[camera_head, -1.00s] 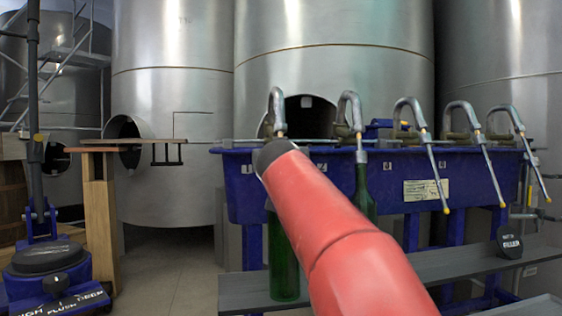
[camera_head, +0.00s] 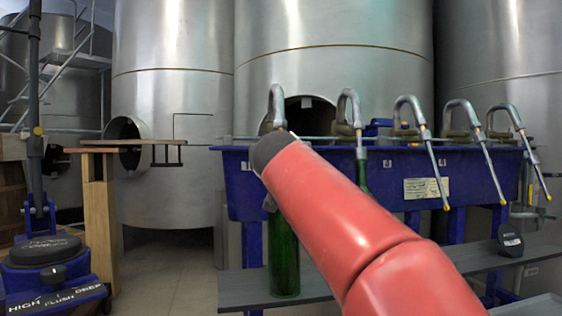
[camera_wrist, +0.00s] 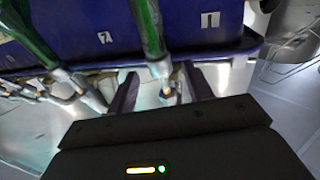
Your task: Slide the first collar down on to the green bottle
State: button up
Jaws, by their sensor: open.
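The green bottle (camera_head: 284,255) stands upright on the grey bench under the first spout (camera_head: 277,105); my red arm covers its upper part in the head view. In the wrist view, the neck of a green bottle (camera_wrist: 147,25) meets a grey metal collar (camera_wrist: 158,68) on its spout, near the plate marked 1. My gripper (camera_wrist: 160,92) is open, with one dark finger on each side of the collar and spout. Gaps show on both sides. In the head view my gripper is hidden behind my arm. I cannot tell exactly how the collar sits on the bottle mouth.
A second green bottle (camera_head: 362,175) hangs beneath the second spout (camera_head: 350,110), close to the right. More spouts with slanted tubes (camera_head: 436,170) line the blue trough (camera_head: 395,185). The bench (camera_head: 245,290) runs below. A wooden post (camera_head: 100,225) stands at the left.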

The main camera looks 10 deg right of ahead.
jog(key=v, duration=0.3)
jog(key=shift+s, duration=0.15)
